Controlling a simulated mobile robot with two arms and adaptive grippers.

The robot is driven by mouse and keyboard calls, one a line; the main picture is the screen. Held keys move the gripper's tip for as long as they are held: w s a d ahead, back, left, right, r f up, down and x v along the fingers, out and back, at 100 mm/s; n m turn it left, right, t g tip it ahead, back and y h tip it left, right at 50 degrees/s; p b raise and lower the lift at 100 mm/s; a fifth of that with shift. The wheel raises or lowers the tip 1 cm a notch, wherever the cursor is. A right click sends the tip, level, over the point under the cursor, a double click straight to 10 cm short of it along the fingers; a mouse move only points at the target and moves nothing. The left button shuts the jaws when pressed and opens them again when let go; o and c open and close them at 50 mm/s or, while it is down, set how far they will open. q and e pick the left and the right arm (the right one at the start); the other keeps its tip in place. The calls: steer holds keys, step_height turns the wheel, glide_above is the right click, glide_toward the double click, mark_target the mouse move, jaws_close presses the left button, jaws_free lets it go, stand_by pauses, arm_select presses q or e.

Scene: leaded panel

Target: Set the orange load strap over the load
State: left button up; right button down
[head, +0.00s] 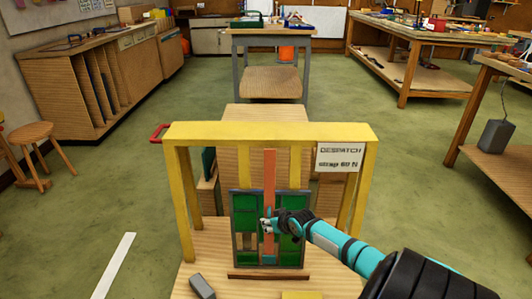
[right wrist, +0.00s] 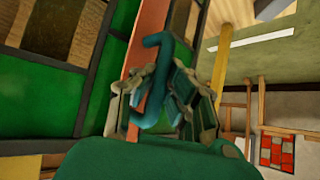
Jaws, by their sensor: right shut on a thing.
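The orange load strap (head: 269,180) runs down the front of the green leaded panel (head: 243,203), which stands upright inside a yellow frame (head: 250,132). My right gripper (head: 267,223) is in front of the strap, over the panel's lower middle. In the right wrist view the gripper (right wrist: 165,105) is closed around a teal hook-shaped piece (right wrist: 153,85), with the strap (right wrist: 147,50) just behind it. Whether this piece is joined to the strap cannot be told. The fingers hide part of the strap. My left gripper is not in view.
A sign (head: 339,157) reading "DESPATCH" and "strap 60 N" is on the frame's right side. A grey block (head: 202,287) lies at the front left of the wooden base (head: 225,270). Benches stand farther back, with open green floor (head: 95,215) on the left.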

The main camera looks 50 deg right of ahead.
steer(key=shift+s+d, duration=0.15)
steer(key=shift+d, duration=0.1)
steer(key=c, duration=1.6)
jaws_free()
steer(key=shift+s+d, duration=0.1)
steer(key=shift+s, duration=0.1)
steer(key=v, duration=1.2)
